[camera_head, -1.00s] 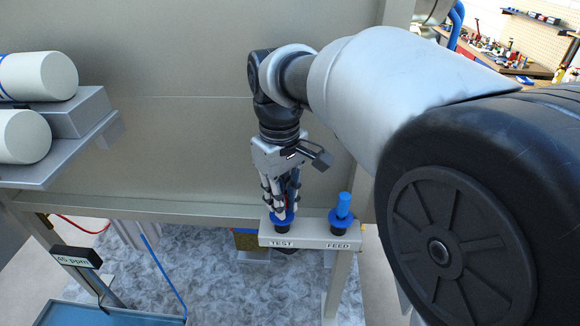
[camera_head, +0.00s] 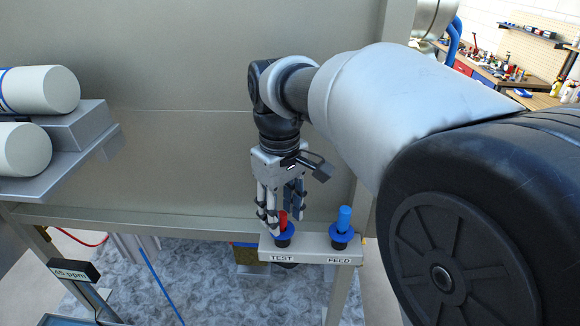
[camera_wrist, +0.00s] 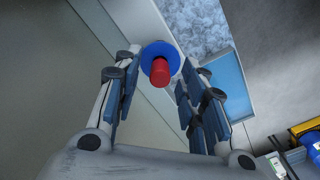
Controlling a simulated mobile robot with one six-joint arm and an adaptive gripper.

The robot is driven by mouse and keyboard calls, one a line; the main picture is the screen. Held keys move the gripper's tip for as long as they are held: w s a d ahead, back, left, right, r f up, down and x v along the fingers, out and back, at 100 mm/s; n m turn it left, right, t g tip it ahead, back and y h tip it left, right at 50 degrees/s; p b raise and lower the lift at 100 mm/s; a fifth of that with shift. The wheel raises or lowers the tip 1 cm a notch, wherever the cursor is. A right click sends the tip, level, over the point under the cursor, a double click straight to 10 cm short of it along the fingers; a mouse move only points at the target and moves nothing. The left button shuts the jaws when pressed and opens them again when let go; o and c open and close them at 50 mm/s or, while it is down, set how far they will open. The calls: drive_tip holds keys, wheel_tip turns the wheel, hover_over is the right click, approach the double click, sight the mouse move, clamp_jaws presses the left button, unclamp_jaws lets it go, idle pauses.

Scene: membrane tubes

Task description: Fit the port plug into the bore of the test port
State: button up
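The red port plug (camera_head: 283,221) stands upright at the test port (camera_head: 284,239), above its blue collar. The port carries the label TEST on a grey bracket. In the wrist view the plug (camera_wrist: 160,72) shows end-on as a red knob in front of the round blue collar (camera_wrist: 158,52). My gripper (camera_head: 281,219) is above the port, with its fingers on both sides of the plug. The wrist view shows clear gaps between the fingers and the plug, so my gripper (camera_wrist: 160,66) is open and not holding it. The bore itself is hidden under the collar.
The feed port, with a blue plug (camera_head: 344,218), stands close to the right on the same bracket (camera_head: 313,249). White cylinders (camera_head: 38,90) rest on a grey rack at left. A large metal panel (camera_head: 180,150) stands behind my arm. A ppm display (camera_head: 74,270) is at lower left.

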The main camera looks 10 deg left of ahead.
wheel_tip(320, 180, up, 11)
idle(0.3)
